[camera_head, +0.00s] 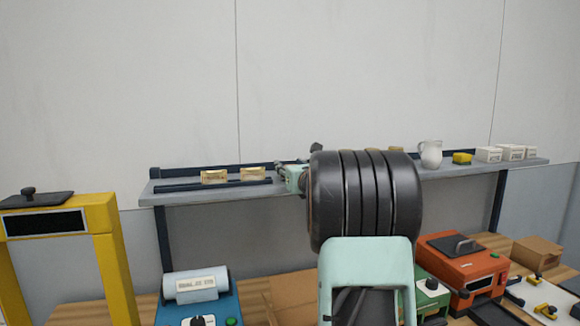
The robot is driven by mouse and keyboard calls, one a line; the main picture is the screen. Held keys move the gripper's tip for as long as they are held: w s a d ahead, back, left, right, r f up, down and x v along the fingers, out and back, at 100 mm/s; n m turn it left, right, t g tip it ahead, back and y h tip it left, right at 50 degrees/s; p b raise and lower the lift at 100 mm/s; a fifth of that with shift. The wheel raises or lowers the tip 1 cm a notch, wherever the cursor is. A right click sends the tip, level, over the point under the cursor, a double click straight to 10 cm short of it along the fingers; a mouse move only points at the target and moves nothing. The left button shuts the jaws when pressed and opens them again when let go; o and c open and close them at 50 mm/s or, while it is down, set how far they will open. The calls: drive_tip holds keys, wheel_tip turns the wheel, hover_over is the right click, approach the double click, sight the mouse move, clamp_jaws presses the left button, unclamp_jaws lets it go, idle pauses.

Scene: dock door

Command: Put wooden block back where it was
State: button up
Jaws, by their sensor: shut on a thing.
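My gripper (295,172) is at the shelf, near its middle, and is largely hidden behind my own thick dark arm joint. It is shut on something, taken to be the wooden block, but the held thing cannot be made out. Two small tan, labelled pieces (214,177) (252,174) lie on the shelf to the left of my gripper. A tan thing (397,149) shows just above my arm's right side, mostly hidden. The grey shelf (215,196) runs along the wall; its middle is covered by my arm.
A white jug (431,154), a yellow piece (462,158) and white boxes (512,153) stand on the shelf's right part. Below are a yellow frame (112,262), a blue machine (197,300), an orange machine (463,268) and a cardboard box (537,252). A dark rail lines the shelf's left front.

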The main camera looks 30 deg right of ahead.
drive_tip(key=shift+f, duration=0.1)
drive_tip(key=o, duration=1.2)
drive_tip(key=shift+c, duration=0.2)
drive_tip(key=shift+s, duration=0.25)
drive_tip(key=b+v, duration=0.3)
drive_tip(key=v, duration=0.8)
drive_tip(key=shift+s+b, duration=0.25)
drive_tip(key=shift+b, duration=0.1)
drive_tip(key=shift+a, duration=0.1)
